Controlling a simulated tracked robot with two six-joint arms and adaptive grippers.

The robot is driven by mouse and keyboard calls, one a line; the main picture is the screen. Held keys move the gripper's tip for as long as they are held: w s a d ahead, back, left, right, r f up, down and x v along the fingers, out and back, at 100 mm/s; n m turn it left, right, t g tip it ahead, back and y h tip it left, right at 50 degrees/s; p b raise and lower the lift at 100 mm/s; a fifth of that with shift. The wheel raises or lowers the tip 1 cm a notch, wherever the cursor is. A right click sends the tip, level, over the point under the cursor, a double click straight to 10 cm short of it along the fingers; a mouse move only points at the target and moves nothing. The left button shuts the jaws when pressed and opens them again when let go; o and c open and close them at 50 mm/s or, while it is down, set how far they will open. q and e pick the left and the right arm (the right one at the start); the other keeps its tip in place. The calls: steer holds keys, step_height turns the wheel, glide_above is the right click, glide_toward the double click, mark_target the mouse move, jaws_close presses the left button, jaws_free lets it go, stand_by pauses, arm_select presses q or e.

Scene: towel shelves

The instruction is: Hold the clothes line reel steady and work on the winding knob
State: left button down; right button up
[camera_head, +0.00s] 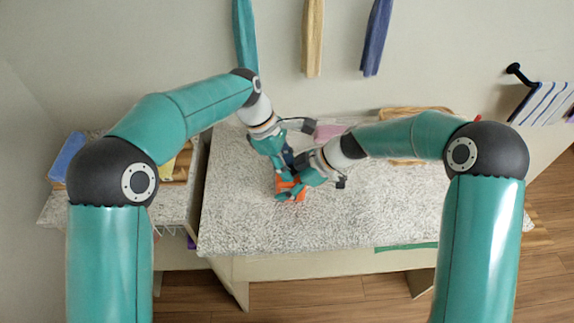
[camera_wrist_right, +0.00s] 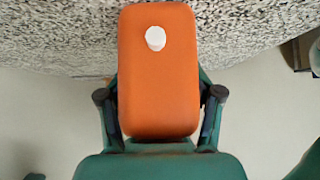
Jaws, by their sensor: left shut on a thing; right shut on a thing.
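The clothes line reel (camera_head: 299,194) is an orange block near the middle of the speckled table, mostly covered by my grippers in the head view. In the right wrist view the reel (camera_wrist_right: 158,90) fills the centre, and its white winding knob (camera_wrist_right: 155,38) stands out near the top of the face, with no finger on it. My right gripper (camera_wrist_right: 160,108) has a finger on each side of the reel and is shut on it. My left gripper (camera_head: 284,174) comes down on the reel from the upper left and is shut on it. Its exact contact is hidden.
The speckled table (camera_head: 240,220) is clear to the left and in front. A pink item (camera_head: 327,132) and a wooden tray (camera_head: 425,110) lie behind. A side table at left holds a blue towel (camera_head: 68,157). Towels hang on the wall above. A black hook (camera_head: 515,70) juts out at right.

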arm_select(q)
steer(key=c, duration=0.8)
jaws_free()
steer(key=shift+o, duration=0.2)
steer(key=v, duration=1.2)
